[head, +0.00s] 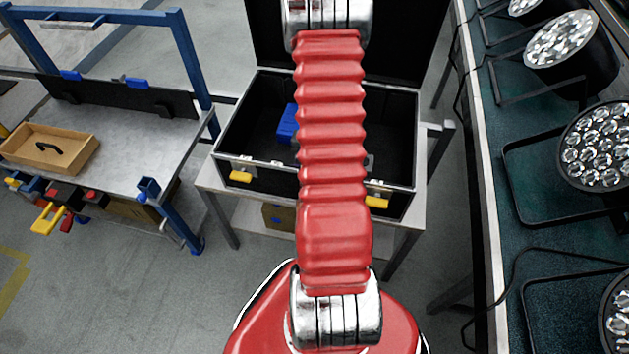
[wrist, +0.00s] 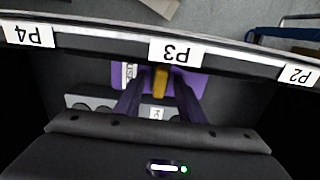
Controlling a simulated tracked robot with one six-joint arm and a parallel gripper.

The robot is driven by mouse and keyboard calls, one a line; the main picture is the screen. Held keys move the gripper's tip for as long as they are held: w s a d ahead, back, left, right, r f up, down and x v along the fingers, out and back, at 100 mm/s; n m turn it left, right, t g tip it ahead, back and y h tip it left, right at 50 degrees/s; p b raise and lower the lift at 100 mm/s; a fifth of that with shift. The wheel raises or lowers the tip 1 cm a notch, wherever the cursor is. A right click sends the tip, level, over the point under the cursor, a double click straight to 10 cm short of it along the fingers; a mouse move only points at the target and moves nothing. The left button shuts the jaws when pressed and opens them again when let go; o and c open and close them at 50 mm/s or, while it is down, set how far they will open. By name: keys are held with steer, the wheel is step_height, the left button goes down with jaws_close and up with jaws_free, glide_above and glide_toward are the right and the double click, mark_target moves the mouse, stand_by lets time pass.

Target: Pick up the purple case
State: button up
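In the wrist view, the purple case (wrist: 197,80) lies in a dark recess beneath a labelled edge. It has a yellow handle or latch (wrist: 160,83) at its middle and a white label on its left side. My gripper (wrist: 158,75) reaches toward it with two dark fingers apart, one on each side of the yellow part. The fingertips overlap the purple case in the picture; I cannot tell whether they touch it. The upper part of the case is hidden by the edge. The head view shows neither the gripper nor the purple case.
The edge (wrist: 100,40) with labels P4, P3 and P2 crosses above the fingers. A grey plate (wrist: 78,101) lies beside them. In the head view, an open black case (head: 240,110) holds a blue object (head: 287,124). A workbench (head: 130,140) stands left, par cans (head: 595,145) right.

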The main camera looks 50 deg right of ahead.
steer(key=shift+f, duration=0.25)
steer(key=shift+c, duration=0.4)
jaws_close()
stand_by(1.2)
